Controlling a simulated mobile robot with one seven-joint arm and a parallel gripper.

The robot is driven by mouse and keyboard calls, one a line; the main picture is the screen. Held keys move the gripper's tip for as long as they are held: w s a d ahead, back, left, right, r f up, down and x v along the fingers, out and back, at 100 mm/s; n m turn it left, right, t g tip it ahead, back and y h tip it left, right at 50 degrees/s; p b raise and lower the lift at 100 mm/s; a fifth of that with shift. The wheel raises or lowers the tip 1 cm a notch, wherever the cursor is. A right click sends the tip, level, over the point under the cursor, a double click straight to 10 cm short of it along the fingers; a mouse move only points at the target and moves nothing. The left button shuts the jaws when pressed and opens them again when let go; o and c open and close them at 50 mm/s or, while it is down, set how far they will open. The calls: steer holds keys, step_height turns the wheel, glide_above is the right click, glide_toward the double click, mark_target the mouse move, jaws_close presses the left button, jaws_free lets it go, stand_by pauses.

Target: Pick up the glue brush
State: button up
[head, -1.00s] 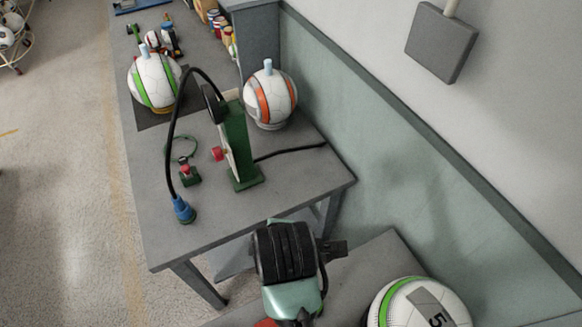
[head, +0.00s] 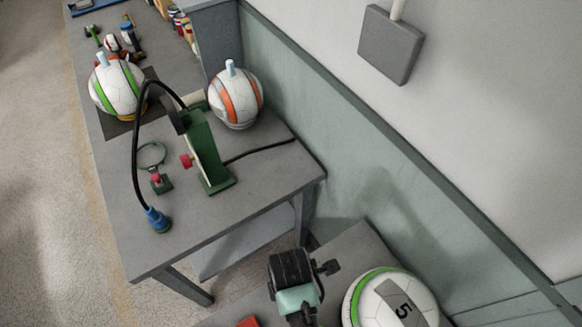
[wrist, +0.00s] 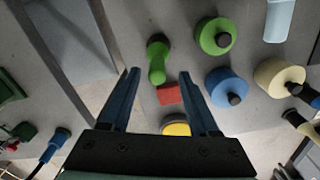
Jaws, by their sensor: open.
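In the wrist view, a green-handled piece (wrist: 157,62) with a dark end lies on the grey surface just beyond my fingertips. It may be the glue brush, but I cannot be sure from its shape. My gripper (wrist: 159,76) is open, its two blue fingers apart with nothing held between them. A red block (wrist: 169,94) lies on the surface below, seen between the fingers. In the head view, my arm shows at the bottom centre, and the green-handled piece cannot be made out.
The wrist view also shows a green spool (wrist: 215,36), a blue spool (wrist: 226,88), a cream spool (wrist: 278,78) and a yellow round piece (wrist: 176,128). A white-green ball (head: 392,303) is at the head view's bottom right. Another table holds a green press (head: 205,150) and two balls.

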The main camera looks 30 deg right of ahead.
steer(key=shift+w+d+f, duration=0.1)
steer(key=shift+d+f, duration=0.1)
steer(key=shift+f, duration=1.75)
jaws_close()
